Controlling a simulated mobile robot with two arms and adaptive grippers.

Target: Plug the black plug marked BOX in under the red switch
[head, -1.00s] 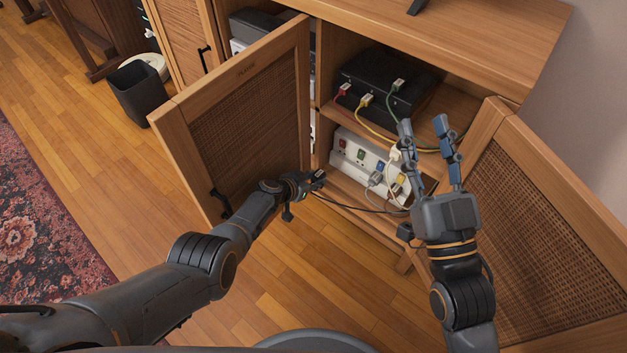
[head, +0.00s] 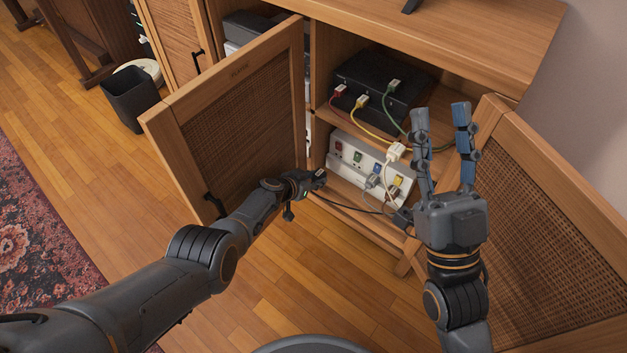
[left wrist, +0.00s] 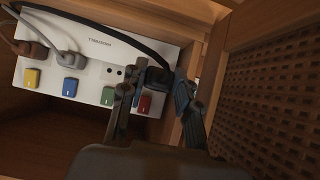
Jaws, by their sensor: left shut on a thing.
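The white power strip (head: 352,171) stands on the lower cabinet shelf. Its red switch (head: 339,146) is at the left end; the left wrist view shows the strip inverted, with the red switch (left wrist: 144,104) at right. My left gripper (head: 319,179) is at the strip's left end. In the left wrist view it (left wrist: 157,98) is shut on the black plug (left wrist: 158,76), which is right by the strip face, level with the red switch. The fingers hide the contact, so I cannot tell whether it is seated. Its marking is unreadable. My right gripper (head: 441,112) is open and empty.
A white plug (head: 395,152) is above the strip. A black box (head: 378,88) with coloured cables is on the upper shelf. Open doors (head: 230,120) flank the compartment; a black cable (head: 345,206) runs below the strip.

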